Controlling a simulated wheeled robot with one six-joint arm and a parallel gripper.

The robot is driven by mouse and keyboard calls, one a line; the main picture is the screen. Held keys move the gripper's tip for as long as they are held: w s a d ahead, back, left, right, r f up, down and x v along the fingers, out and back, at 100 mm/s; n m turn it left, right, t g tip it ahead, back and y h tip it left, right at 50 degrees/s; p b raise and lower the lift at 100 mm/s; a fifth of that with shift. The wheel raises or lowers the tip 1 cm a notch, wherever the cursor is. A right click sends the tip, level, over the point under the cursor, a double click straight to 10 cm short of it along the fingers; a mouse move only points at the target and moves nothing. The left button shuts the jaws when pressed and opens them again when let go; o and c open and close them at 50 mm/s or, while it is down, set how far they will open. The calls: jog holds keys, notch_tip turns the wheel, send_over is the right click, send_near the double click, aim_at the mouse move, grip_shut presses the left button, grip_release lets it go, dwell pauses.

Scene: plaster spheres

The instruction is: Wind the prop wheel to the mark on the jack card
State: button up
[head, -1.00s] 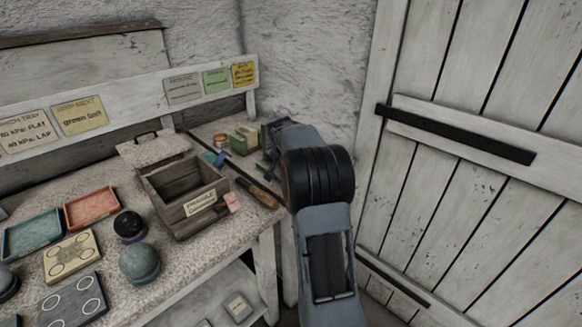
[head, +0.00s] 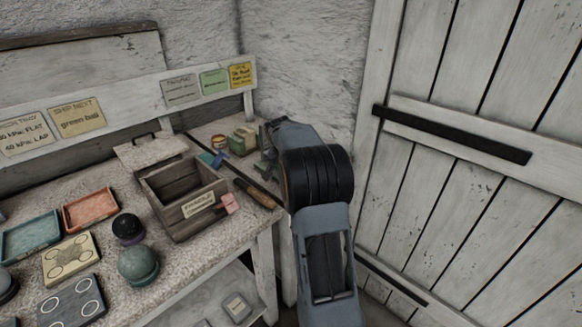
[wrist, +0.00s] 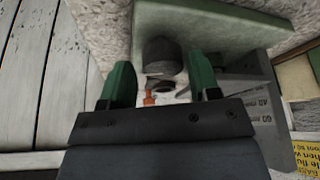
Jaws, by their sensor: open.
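My gripper (wrist: 163,82) is open in the wrist view, its two green fingers apart. A dark round knob (wrist: 162,56), which may be the prop wheel, shows beyond and between the fingertips, in front of a pale green plate (wrist: 225,28). I cannot tell whether the fingers touch it. A small orange piece (wrist: 149,98) sits just below the knob. A grey plate with scale marks (wrist: 255,93) stands to the right. A yellow card (wrist: 306,158) is cut off at the lower right; a yellow card (head: 241,75) also hangs on the rail in the head view. My arm hides most of the gripper there.
A wooden box (head: 183,197) stands open on the bench, with a wood-handled tool (head: 257,193) beside it. Several trays, blocks and balls, including a green ball (head: 138,265), lie to the left. A plank door (head: 470,200) closes the right side.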

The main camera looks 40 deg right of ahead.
jog(key=p+v, duration=0.3)
jog(key=v, duration=0.4)
jog(key=shift+s+a+r, duration=0.1)
jog(key=shift+r, duration=0.05)
